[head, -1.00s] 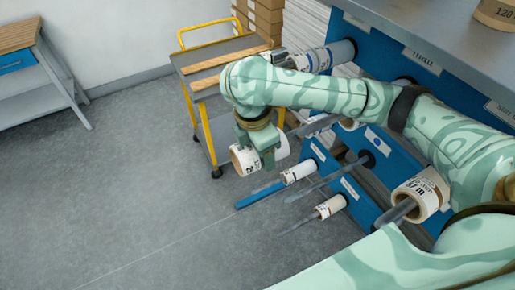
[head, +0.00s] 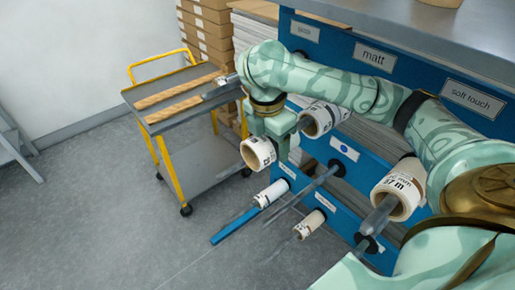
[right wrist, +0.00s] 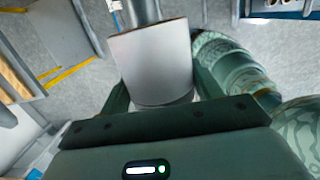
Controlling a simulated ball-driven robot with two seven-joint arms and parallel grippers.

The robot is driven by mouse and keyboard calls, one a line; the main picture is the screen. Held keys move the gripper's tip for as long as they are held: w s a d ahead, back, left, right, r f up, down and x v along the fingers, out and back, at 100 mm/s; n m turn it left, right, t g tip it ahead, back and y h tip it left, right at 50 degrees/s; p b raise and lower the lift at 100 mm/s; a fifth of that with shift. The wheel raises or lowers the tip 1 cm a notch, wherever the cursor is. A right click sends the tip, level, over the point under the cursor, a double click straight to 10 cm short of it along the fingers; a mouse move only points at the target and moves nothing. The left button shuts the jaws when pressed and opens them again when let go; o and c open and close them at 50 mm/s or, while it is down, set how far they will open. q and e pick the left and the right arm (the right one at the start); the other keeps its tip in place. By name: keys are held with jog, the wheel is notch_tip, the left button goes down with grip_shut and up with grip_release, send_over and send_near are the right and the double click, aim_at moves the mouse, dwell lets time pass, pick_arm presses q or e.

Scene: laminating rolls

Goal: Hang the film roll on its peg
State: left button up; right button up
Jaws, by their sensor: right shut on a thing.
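My right gripper (head: 275,138) is shut on a white film roll (head: 257,153) with a printed end. It holds the roll in the air in front of the blue rack (head: 345,160). In the right wrist view the roll (right wrist: 152,62) sits between the two fingers, with a grey cylinder (right wrist: 140,12) just beyond its far end; I cannot tell whether they touch. A bare grey peg (head: 305,192) sticks out of the rack, below and right of the held roll. My left gripper is not in view.
Other rolls hang on the rack: one behind the gripper (head: 318,120), a large one at right (head: 400,190), and two small ones low down (head: 270,193) (head: 308,224). A yellow-handled trolley (head: 185,95) stands left; the floor in front is clear.

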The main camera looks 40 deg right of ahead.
jog(key=shift+w+d+p, duration=0.15)
jog(key=shift+d+p, duration=0.1)
jog(key=shift+d, duration=1.45)
jog(key=shift+w+d+p, duration=0.15)
jog(key=shift+d+p, duration=0.05)
jog(key=shift+d, duration=1.5)
jog(key=o, duration=1.1)
